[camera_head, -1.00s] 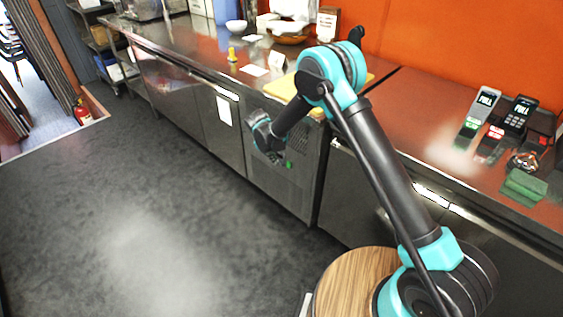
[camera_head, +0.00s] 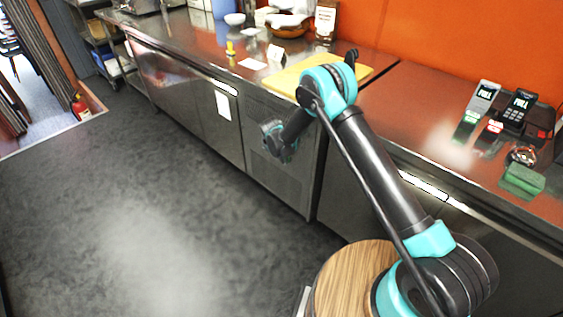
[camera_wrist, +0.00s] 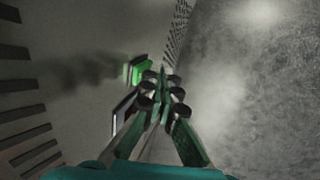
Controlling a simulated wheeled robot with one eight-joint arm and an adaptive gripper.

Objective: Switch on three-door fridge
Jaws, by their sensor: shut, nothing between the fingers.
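The three-door fridge (camera_head: 222,142) is the long steel counter-height unit along the wall, with doors at the left and a grille panel (camera_head: 268,178) at its right end. In the wrist view a green lit switch (camera_wrist: 138,70) sits on the grille panel, just left of my fingertips. A dark piece with a pale edge (camera_wrist: 124,108) shows below the switch, partly behind my fingers. My gripper (camera_wrist: 161,75) is shut and empty, in front of the panel; I cannot tell if it touches. In the head view my gripper (camera_head: 280,150) hides the switch.
A yellow board (camera_head: 285,79) lies on the counter above the panel. Card terminals (camera_head: 519,108) and a green block (camera_head: 523,180) stand on the right counter. The dark floor (camera_head: 130,200) is clear. A fire extinguisher (camera_head: 80,107) stands far left.

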